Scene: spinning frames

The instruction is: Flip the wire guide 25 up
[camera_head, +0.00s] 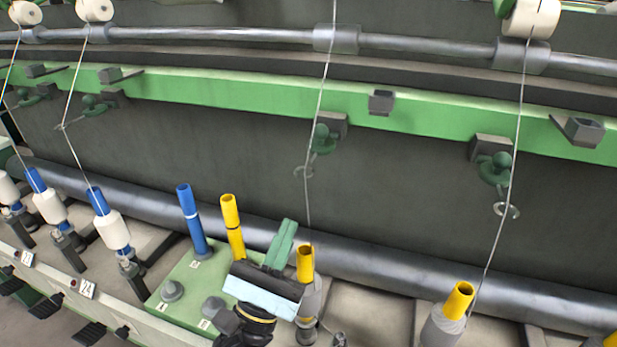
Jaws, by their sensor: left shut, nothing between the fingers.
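Several green wire guides with small loops are mounted below the green rail. One wire guide (322,140) in the middle has a thread running down past its loop. Another wire guide (494,168) is at the right, and one more (93,105) is at the left. I cannot read which guide is number 25. My left gripper (287,224) is at the lower middle, with its green fingers together and nothing between them. It is below the middle guide and apart from it, beside a yellow-topped spindle (305,264). My right gripper is not in view.
A green plate (175,290) carries a blue tube (191,220) and a yellow tube (232,225) close to my gripper. White bobbins (113,230) stand at left, another yellow-topped spindle (459,301) at right. A grey roller (390,276) runs behind. Taut threads cross the space.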

